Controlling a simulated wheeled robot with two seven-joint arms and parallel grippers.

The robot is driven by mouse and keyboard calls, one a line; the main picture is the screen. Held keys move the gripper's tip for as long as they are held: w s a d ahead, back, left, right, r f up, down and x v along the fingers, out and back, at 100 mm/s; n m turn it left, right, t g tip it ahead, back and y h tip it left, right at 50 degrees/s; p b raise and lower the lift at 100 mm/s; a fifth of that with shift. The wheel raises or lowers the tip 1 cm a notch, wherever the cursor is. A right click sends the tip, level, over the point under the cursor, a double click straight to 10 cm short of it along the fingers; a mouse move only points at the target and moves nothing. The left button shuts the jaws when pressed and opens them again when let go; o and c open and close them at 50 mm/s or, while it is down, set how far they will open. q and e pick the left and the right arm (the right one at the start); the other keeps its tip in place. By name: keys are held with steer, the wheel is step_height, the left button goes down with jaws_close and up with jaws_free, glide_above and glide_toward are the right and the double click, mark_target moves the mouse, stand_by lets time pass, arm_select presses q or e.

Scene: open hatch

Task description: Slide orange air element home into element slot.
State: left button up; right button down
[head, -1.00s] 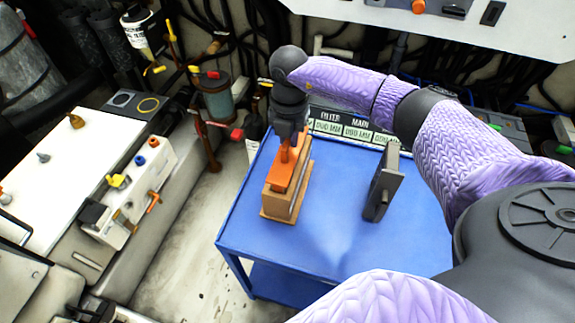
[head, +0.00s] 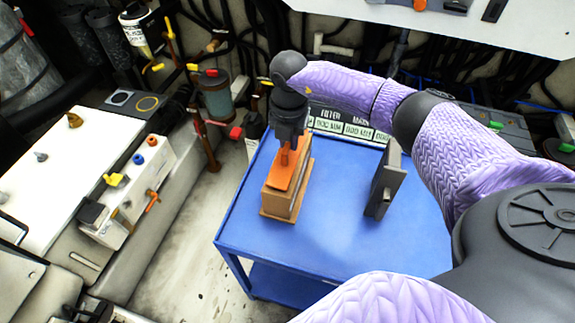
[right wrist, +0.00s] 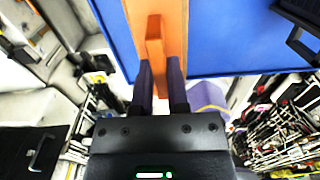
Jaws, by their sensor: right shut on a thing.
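The orange air element (head: 283,177) sits upright at the top of a tan box-like holder (head: 284,205) on the blue table. Its upright orange handle (right wrist: 154,38) stands between my right gripper's fingers in the right wrist view. My right gripper (head: 287,145) points down from above and is shut on that handle. Only the element's top shows in the head view; its lower part is hidden in the holder. I cannot tell from these views how deep it sits or whether this holder is the element slot. My left gripper is not in view.
A dark grey upright plate (head: 385,180) stands on the blue table (head: 330,240), right of the holder. The table front is clear. A white unit with small valves (head: 130,185) stands at left.

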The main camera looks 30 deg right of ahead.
steer(key=shift+f+b, duration=0.3)
steer(key=shift+f, duration=0.3)
steer(key=c, duration=0.5)
jaws_free()
steer(key=shift+c, duration=0.2)
steer(key=shift+r, duration=0.25)
step_height(320, 180, up, 9)
steer(key=p, duration=0.8)
steer(key=shift+f, duration=0.25)
